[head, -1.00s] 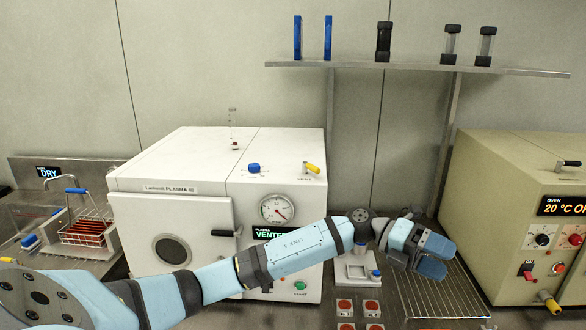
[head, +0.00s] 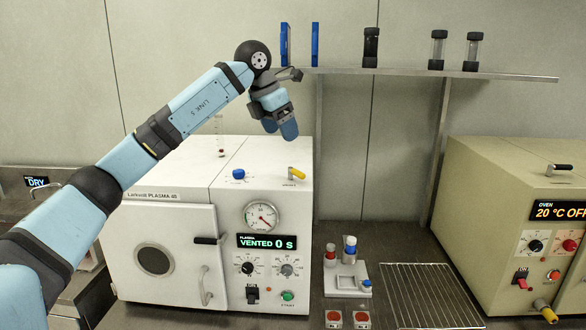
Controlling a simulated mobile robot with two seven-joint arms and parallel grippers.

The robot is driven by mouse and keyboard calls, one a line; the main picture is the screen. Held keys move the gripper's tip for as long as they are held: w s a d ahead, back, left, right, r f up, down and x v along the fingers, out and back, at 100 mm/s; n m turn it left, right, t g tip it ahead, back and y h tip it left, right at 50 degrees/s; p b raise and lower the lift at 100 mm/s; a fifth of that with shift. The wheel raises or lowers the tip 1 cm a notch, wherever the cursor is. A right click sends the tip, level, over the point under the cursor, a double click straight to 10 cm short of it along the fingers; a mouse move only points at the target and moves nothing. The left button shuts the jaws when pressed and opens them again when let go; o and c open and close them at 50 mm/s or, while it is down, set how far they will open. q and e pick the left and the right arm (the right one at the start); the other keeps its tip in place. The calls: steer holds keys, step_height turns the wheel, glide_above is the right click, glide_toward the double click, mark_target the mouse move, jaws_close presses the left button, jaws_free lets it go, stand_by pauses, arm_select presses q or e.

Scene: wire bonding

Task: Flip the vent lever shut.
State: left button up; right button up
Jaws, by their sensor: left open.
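The vent lever (head: 296,173) is a small yellow-handled lever on the top of the white plasma unit (head: 180,225), near its right front edge. Its handle points toward the upper left. My left gripper (head: 280,129) is above and behind the lever, a little to its left, with its blue fingers pointing down. It is open, empty and apart from the lever. The unit's display (head: 267,242) reads "VENTED 0 S". My right gripper is not in the head view.
A blue knob (head: 239,174) sits left of the lever. A shelf (head: 420,72) with blue pieces and dark-capped vials is behind, near my gripper. A small white stand (head: 347,278) and a wire rack (head: 430,295) lie right of the unit. A beige oven (head: 490,215) stands farther right.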

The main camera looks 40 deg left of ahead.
mark_target(297, 171)
arm_select(q)
steer(key=p+x, duration=0.1)
steer(key=x, duration=1)
steer(key=shift+w+d+f, duration=0.1)
steer(key=shift+w+f, duration=0.05)
steer(key=shift+f, duration=0.15)
steer(key=shift+c, duration=0.2)
steer(key=c, duration=0.9)
